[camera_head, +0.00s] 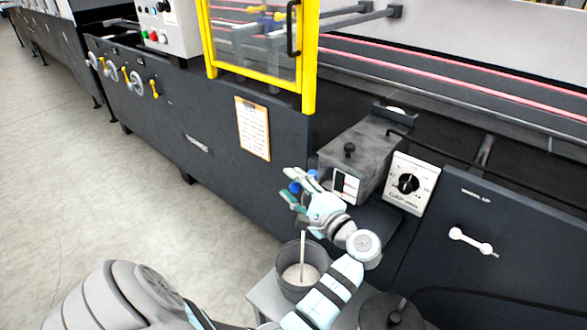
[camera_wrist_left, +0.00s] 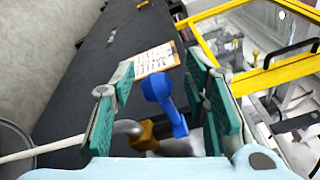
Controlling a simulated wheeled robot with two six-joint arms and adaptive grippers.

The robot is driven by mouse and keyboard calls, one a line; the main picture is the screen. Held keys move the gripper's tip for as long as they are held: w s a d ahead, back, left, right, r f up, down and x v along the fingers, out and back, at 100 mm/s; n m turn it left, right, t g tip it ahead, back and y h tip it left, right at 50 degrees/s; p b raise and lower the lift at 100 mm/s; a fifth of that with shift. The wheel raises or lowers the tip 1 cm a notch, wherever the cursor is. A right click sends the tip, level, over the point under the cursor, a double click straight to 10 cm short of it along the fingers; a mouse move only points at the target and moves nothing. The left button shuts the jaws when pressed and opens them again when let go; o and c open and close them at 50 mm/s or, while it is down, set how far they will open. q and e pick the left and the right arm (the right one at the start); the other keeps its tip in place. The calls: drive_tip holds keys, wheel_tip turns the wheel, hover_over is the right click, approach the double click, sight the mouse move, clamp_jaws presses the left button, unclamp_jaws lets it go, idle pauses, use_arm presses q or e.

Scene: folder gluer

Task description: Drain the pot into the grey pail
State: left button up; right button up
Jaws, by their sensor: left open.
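The pot (camera_head: 372,172) is a grey metal box with a black-knobbed lid, fixed to the dark machine side. A blue valve lever (camera_wrist_left: 168,108) stands upright above a brass valve body (camera_wrist_left: 143,135) in the left wrist view. In the head view my gripper partly hides it. The grey pail (camera_head: 283,262) stands below, with a pale stick and light contents inside. My left gripper (camera_head: 290,188) is open beside the pot's front. In the wrist view its green-padded fingers lie either side of the lever, with gaps visible. My right gripper is not in view.
A dial box (camera_head: 410,184) is right of the pot. The pail rests on a low grey stand (camera_head: 263,294). A dark round lidded vessel (camera_head: 375,312) is at the bottom. A yellow-framed guard (camera_head: 309,75) rises behind. Open floor (camera_head: 100,200) lies left.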

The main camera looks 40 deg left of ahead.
sight(294, 185)
use_arm(q)
drive_tip(key=o, duration=0.6)
drive_tip(key=r, duration=0.5)
drive_tip(key=a+r, duration=0.1)
drive_tip(key=r, duration=0.1)
drive_tip(key=shift+w+r, duration=0.15)
drive_tip(key=shift+w, duration=0.2)
drive_tip(key=r, duration=0.1)
drive_tip(key=d+r, duration=0.1)
drive_tip(key=s+r, duration=0.1)
drive_tip(key=shift+d, duration=0.25)
drive_tip(key=c, duration=0.6)
drive_tip(key=shift+w+a+f, duration=0.25)
drive_tip(key=shift+a+f, duration=0.05)
drive_tip(key=shift+f, duration=0.1)
drive_tip(key=shift+s+d+r, duration=0.1)
drive_tip(key=shift+d, duration=0.05)
